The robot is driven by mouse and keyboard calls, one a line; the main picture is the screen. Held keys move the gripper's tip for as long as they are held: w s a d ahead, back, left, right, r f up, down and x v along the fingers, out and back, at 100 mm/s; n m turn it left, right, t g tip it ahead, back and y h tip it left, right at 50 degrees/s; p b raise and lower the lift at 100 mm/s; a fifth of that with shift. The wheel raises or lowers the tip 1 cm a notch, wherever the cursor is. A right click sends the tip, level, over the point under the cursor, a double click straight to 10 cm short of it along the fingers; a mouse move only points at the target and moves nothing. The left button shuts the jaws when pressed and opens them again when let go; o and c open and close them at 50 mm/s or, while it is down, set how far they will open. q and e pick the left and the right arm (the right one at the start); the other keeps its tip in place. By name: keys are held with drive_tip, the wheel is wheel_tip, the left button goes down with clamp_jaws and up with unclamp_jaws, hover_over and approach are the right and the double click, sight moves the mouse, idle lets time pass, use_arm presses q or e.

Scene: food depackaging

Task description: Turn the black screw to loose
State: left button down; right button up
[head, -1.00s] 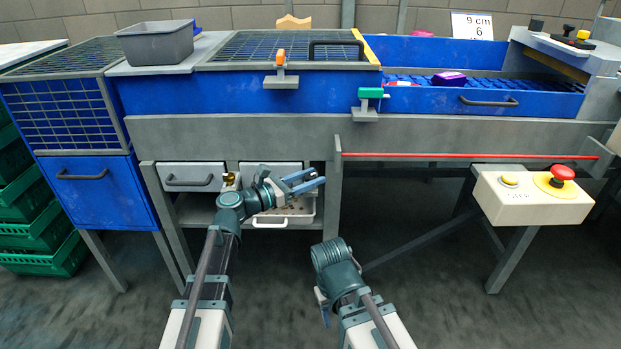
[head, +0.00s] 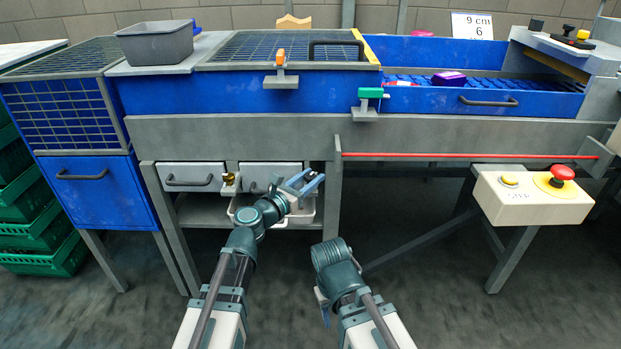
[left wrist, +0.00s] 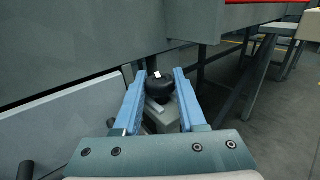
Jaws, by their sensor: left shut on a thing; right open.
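The black screw (left wrist: 160,87) has a round black head with a small white mark on top and shows in the left wrist view. It sits between the two blue fingers of my left gripper (left wrist: 160,80), which is shut on it. In the head view my left gripper (head: 311,183) is at the right end of the drawers, beside the grey table leg. I cannot make out the screw there. My right gripper (head: 322,306) is low in the middle of the head view, mostly hidden behind its own arm, open and away from the screw.
A white tray (head: 245,221) sits under the white drawers, just behind my left wrist. A brass knob (head: 229,178) is mounted between the drawers. A red bar (head: 465,155) runs along the right. A control box (head: 530,197) with a red button stands right. Floor below is free.

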use_arm(q)
drive_tip(key=n+t+y, duration=0.1)
drive_tip(key=n+y, duration=0.1)
drive_tip(key=y, duration=0.1)
drive_tip(key=n+t+y, duration=0.2)
drive_tip(key=n+y, duration=0.1)
drive_tip(key=y, duration=0.1)
drive_tip(key=shift+y, duration=0.3)
drive_tip(key=shift+n+y, duration=0.3)
drive_tip(key=shift+n, duration=0.1)
drive_tip(key=shift+c, duration=2.3)
unclamp_jaws()
drive_tip(key=shift+s, duration=0.1)
